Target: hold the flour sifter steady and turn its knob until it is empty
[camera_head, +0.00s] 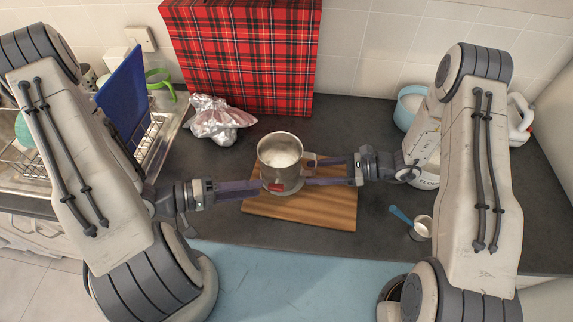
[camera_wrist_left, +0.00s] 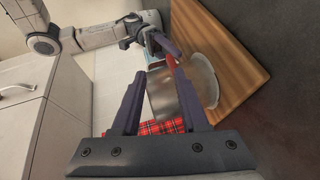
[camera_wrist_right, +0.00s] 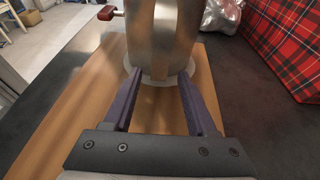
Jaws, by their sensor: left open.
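The metal flour sifter (camera_head: 281,172) stands upright on the wooden board (camera_head: 327,211), with white flour (camera_head: 280,150) visible inside. A pale round dish (camera_wrist_left: 205,78) shows under it in the left wrist view. Its red knob (camera_head: 275,187) faces the front; it also shows in the right wrist view (camera_wrist_right: 106,13). My left gripper (camera_head: 262,191) is open, its fingertips close to the knob; contact is unclear. My right gripper (camera_wrist_right: 160,72) has its fingers apart at the sifter's handle side (camera_head: 310,158); I see no clear grip on it.
A red tartan box (camera_head: 245,60) and a crumpled silvery bag (camera_head: 217,120) are behind. A dish rack (camera_head: 150,140) is at left. A small cup (camera_head: 422,227) with a blue handle (camera_head: 400,215) and a blue-rimmed container (camera_head: 408,105) are at right.

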